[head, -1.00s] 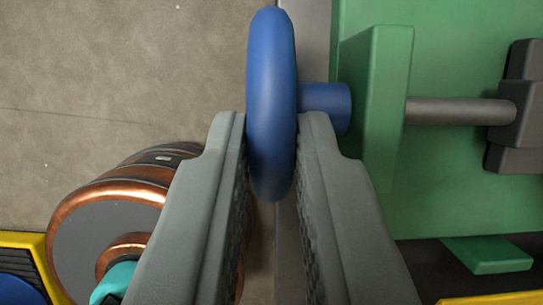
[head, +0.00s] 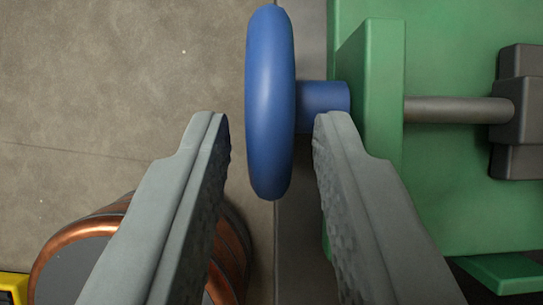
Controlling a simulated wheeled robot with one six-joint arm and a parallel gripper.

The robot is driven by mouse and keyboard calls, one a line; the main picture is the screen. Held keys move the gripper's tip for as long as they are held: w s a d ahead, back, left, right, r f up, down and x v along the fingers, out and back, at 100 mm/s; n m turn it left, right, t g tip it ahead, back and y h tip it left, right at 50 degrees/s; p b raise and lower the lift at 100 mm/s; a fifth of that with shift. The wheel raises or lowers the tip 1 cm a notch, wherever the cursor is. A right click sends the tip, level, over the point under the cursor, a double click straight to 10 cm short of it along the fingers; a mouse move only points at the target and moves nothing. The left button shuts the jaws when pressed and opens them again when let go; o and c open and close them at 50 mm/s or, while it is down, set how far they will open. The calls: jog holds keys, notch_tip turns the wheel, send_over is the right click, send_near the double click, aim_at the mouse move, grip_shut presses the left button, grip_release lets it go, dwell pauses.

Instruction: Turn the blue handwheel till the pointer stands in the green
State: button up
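The blue handwheel (head: 270,100) stands edge-on in the upper middle of the head view. Its blue hub (head: 323,104) joins it to a green upright plate (head: 372,95) on the right. My gripper (head: 272,130) is open, with one finger on each side of the wheel's rim. A gap shows between the left finger and the rim, and another between the right finger and the rim. The pointer and its green zone are not in view.
A grey shaft (head: 458,110) runs from the green plate to a dark grey block (head: 520,112) on a green body (head: 460,205). A copper-banded motor (head: 90,228) lies lower left, partly behind my left finger. A yellow edge (head: 14,285) shows at the lower left corner. Bare floor fills the upper left.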

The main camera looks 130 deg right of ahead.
jog(key=shift+o, duration=0.4)
jog(key=v, duration=1.7)
jog(key=shift+r, duration=0.2)
jog(key=shift+d, duration=0.15)
jog(key=s+d+r+m+t+h, duration=0.2)
jog(key=s+d+r+m+t, duration=0.2)
jog(key=s, duration=0.4)
jog(key=s+d+r+m+t+h, duration=0.3)
jog(key=s+d+r+m+t, duration=0.1)
jog(key=s+t, duration=0.5)
jog(key=shift+s+d+r+m, duration=0.25)
jog(key=shift+r+m, duration=0.3)
jog(key=shift+m, duration=0.65)
